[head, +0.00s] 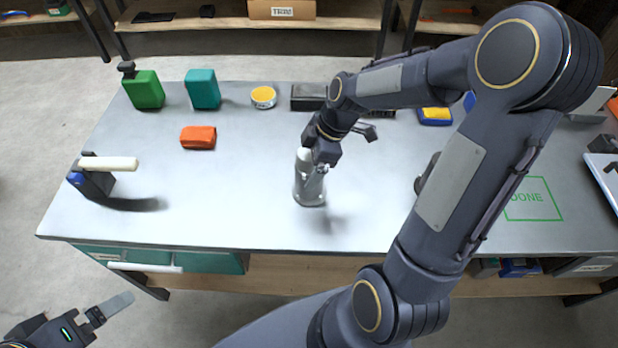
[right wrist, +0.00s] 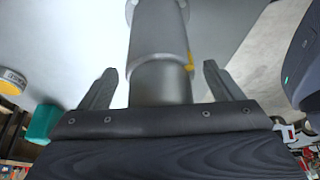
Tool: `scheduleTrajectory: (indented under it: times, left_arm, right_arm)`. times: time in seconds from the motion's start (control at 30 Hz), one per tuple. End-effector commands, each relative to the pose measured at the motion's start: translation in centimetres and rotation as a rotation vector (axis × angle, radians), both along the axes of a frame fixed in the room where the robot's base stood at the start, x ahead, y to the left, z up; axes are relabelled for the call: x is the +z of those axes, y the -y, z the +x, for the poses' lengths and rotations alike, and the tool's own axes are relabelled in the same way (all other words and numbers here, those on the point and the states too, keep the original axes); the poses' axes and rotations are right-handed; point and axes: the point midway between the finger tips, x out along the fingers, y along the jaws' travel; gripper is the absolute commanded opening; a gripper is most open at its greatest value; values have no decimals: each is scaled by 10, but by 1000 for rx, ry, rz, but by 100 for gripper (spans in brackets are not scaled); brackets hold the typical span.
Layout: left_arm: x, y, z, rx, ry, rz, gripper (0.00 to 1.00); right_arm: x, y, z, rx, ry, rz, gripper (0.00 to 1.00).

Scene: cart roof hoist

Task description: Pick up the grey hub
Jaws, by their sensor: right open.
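In the right wrist view the hub (right wrist: 158,40) runs between the two spread fingers of the right gripper (right wrist: 160,72), with a gap on each side. A small yellow mark shows on its side. The right gripper is open. My left gripper (head: 109,309) is low at the left corner, off the table's front edge; its jaw opening is not clear.
On the pale table (head: 240,220) stand a green canister (head: 144,90), a teal box (head: 203,89), a yellow-topped tin (head: 263,97) and an orange block (head: 198,138). A dark stand with a white rod (head: 110,163) is at left. A green DONE square (head: 533,199) is at right.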

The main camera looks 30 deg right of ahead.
Motion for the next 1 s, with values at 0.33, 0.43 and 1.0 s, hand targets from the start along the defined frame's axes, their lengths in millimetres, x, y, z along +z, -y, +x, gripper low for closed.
scheduleTrajectory:
  times: [0.33,0.43,1.0]
  left_arm:
    - [0,0,0,0,0,0,100]
    - [0,0,0,0,0,0,100]
    - [0,0,0,0,0,0,100]
  right_arm:
    - [-1,0,0,-1,1,0,69]
    - [0,0,0,-1,1,0,56]
    - [1,0,1,-1,3,0,0]
